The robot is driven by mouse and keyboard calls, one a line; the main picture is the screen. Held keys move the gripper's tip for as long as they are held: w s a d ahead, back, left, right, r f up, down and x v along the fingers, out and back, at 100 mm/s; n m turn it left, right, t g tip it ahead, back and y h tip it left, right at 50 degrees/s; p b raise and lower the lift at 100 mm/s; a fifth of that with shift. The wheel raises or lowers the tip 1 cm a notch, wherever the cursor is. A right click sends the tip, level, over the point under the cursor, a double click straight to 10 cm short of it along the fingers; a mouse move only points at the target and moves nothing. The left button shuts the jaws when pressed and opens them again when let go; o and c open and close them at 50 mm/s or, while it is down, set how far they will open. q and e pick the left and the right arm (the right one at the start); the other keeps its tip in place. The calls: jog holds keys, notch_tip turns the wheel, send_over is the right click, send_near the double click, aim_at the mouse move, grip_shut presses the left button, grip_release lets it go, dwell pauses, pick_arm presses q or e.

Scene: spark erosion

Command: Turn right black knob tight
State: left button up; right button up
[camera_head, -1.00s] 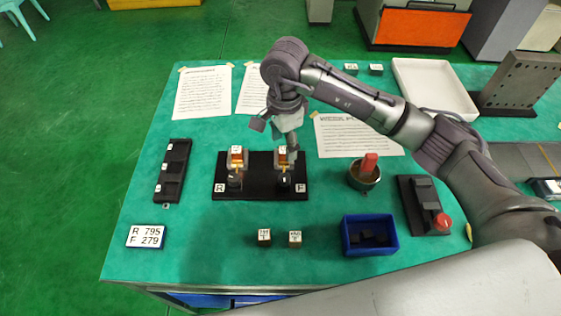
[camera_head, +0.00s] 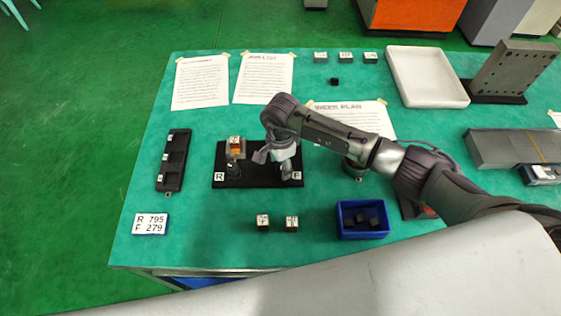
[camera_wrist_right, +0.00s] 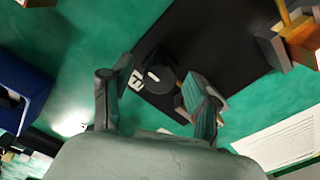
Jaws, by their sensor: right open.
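A black fixture plate (camera_head: 257,180) lies on the green table, marked R at left and F at right. The right black knob (camera_wrist_right: 160,79) shows in the right wrist view as a round dark disc with a light mark, beside the F label (camera_wrist_right: 135,80). My right gripper (camera_head: 279,167) is over the F side and hides that knob in the head view. In the wrist view the open right gripper (camera_wrist_right: 151,84) has one finger on each side of the knob; contact cannot be told. The left black knob (camera_head: 233,168) stands at the R side.
A blue bin (camera_head: 361,233) with dark pieces stands at the right front. Two small labelled blocks (camera_head: 263,223) sit in front of the plate. A black rack (camera_head: 173,160) is at the left, papers (camera_head: 201,82) and a white tray (camera_head: 427,76) at the back.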

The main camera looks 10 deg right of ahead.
grip_shut()
pick_arm(q)
jog(key=shift+s+f, duration=0.1)
jog(key=shift+s, duration=0.4)
jog(key=shift+f, duration=0.1)
pick_arm(e)
jog(key=m+b, duration=0.2)
jog(key=m, duration=0.2)
jog(key=shift+f+m+b, duration=0.1)
jog(key=shift+m+b, duration=0.2)
jog(key=shift+b, duration=0.1)
jog(key=m+b, duration=0.2)
jog(key=m, duration=0.4)
jog(key=shift+w+b, duration=0.1)
jog(key=shift+b, duration=0.3)
jog(key=m+b, duration=0.1)
jog(key=m, duration=0.4)
jog(key=shift+d+m+b, duration=0.1)
jog(key=shift+m+b, duration=0.3)
pick_arm(q)
notch_tip(320, 180, down, 8)
jog(key=b, duration=0.1)
jog(key=shift+w, duration=0.15)
pick_arm(e)
jog(key=m, duration=0.5)
jog(key=shift+m, duration=0.3)
pick_arm(q)
jog(key=shift+f, duration=0.1)
